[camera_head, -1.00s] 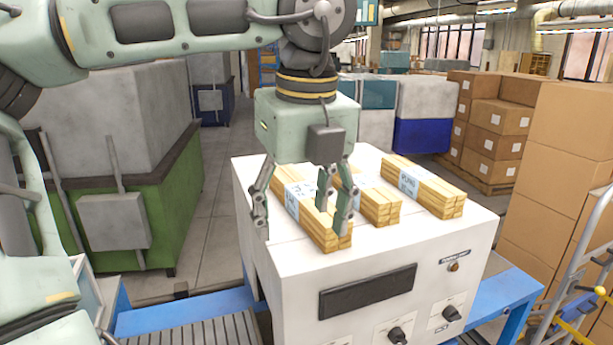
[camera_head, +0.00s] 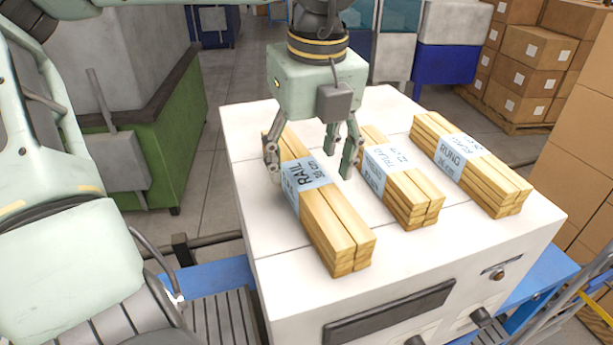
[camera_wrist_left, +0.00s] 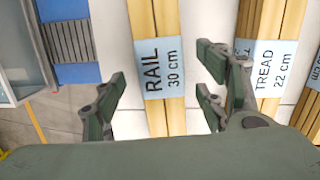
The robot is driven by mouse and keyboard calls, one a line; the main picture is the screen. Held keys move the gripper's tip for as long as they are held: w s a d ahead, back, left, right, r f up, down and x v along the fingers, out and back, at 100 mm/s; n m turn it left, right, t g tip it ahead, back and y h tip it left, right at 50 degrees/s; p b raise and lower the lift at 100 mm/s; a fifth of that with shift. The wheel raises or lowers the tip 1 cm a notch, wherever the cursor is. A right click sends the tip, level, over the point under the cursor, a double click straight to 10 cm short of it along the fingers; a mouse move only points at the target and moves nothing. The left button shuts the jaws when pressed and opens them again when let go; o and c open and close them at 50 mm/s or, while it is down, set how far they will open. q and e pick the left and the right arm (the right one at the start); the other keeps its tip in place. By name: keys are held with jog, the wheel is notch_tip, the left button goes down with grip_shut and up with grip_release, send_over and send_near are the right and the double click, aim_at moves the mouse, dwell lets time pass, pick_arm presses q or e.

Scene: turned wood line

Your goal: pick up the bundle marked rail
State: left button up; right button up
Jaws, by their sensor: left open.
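The bundle marked RAIL 30 cm (camera_head: 333,228) is a stack of long light wood strips with a pale blue band. It lies leftmost on top of the white cabinet (camera_head: 265,246). My left gripper (camera_head: 312,168) is open above it, its fingers on either side of the band in the head view. In the left wrist view the rail bundle (camera_wrist_left: 158,69) shows between the fingers of the left gripper (camera_wrist_left: 163,90), which holds nothing. Whether the fingertips are down to the bundle's height is hard to tell. My right gripper is not in view.
The tread bundle (camera_head: 408,200) lies close to the right of the rail bundle, near the gripper's right finger. The rung bundle (camera_head: 490,183) lies farther right. The cabinet top is bare at its front left. Cardboard boxes (camera_head: 535,48) stand at the back right.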

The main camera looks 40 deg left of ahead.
aim_at(307, 171)
pick_arm(q)
jog(key=f, duration=0.2)
jog(key=a+f, duration=0.1)
jog(key=shift+w+p, duration=0.3)
jog(key=shift+p, duration=0.1)
jog(key=shift+d+f, duration=0.1)
jog(key=shift+s+d, duration=0.1)
jog(key=shift+c, duration=1.1)
jog(key=c, duration=0.6)
grip_shut()
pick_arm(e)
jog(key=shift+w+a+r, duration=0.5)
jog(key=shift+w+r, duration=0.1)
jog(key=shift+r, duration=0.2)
